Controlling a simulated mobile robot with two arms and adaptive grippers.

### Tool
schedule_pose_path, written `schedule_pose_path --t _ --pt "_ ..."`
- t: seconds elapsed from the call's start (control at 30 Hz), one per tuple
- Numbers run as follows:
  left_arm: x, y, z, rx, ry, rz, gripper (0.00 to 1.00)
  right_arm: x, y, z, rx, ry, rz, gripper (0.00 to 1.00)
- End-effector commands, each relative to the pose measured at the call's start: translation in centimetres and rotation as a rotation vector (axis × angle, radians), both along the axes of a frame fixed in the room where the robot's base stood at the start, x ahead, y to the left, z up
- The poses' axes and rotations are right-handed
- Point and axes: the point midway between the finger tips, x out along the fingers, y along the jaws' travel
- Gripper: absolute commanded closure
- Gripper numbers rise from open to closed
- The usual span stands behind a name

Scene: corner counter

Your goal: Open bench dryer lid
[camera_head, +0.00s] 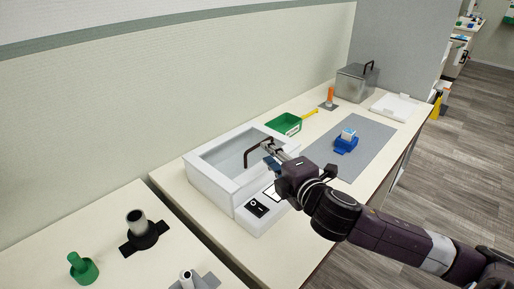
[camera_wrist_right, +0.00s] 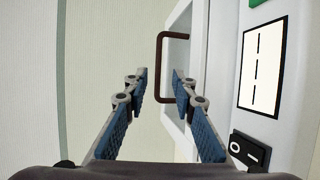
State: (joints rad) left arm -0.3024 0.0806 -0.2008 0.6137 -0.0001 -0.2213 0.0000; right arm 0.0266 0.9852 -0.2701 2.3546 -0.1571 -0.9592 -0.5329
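The bench dryer (camera_head: 212,182) is a white box on the counter with a grey lid panel (camera_head: 228,152) that looks shut. A dark bracket handle (camera_head: 258,146) stands on the lid; it also shows in the right wrist view (camera_wrist_right: 159,60). My right gripper (camera_head: 270,161) is over the dryer's front, close to the handle. In the right wrist view its blue-padded fingers (camera_wrist_right: 159,78) are apart and empty. The handle's long bar appears between the fingertips, but whether it lies within their reach or beyond is unclear. My left gripper is not in view.
The dryer's control panel (camera_head: 258,207) with a black switch lies below my gripper. A green tray (camera_head: 286,123), a grey mat (camera_head: 370,143) with a blue holder (camera_head: 346,144), and a metal box (camera_head: 354,84) stand farther along the counter. A green piece (camera_head: 83,268) and black stand (camera_head: 143,240) are at lower left.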

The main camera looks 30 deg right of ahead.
Motion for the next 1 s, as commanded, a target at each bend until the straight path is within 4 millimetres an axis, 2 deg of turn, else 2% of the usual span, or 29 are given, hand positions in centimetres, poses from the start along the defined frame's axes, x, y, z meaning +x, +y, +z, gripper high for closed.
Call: schedule_pose_path --t 0.3,0.5,0.87,1.0 --pt "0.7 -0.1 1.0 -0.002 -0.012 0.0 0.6 4.7 -0.3 -0.5 0.003 -0.002 -0.001 0.76" --pt "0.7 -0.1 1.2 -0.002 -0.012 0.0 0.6 6.6 -0.4 -1.0 0.001 -0.001 -0.001 0.76" --pt "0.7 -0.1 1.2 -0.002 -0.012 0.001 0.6 7.1 -0.4 -1.2 0.0 0.0 0.001 0.76" --pt "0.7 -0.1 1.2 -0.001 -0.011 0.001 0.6 7.1 -0.4 -1.2 0.0 0.0 0.001 0.91"
